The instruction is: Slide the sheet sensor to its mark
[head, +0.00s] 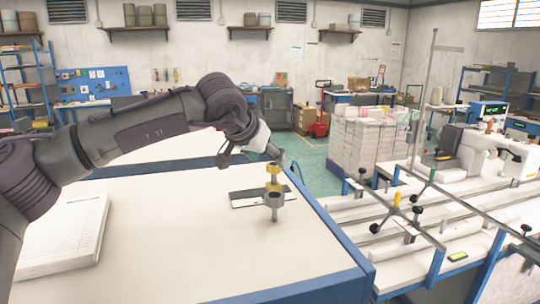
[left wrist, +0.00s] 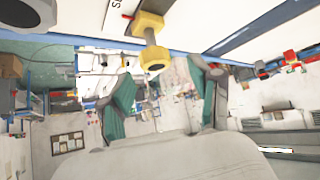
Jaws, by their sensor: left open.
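The sheet sensor (head: 274,205) looks like a small upright post with a grey ring-shaped body and a yellow knob on top. It stands on the white table (head: 170,250), at the right end of a dark and white plate (head: 244,198). In the left wrist view the yellow part of the sensor (left wrist: 150,28) shows at the top, beyond the fingertips. My left gripper (head: 252,152) is above and behind the sensor. Its two green-padded fingers (left wrist: 160,78) are apart with nothing between them. I cannot make out a separate mark clearly. My right gripper is in neither view.
A stack of white sheets (head: 62,236) lies at the table's left. The table's blue edge (head: 325,225) is just right of the sensor. Beyond it is a bench with rails and black-knobbed clamps (head: 405,222). The front of the table is clear.

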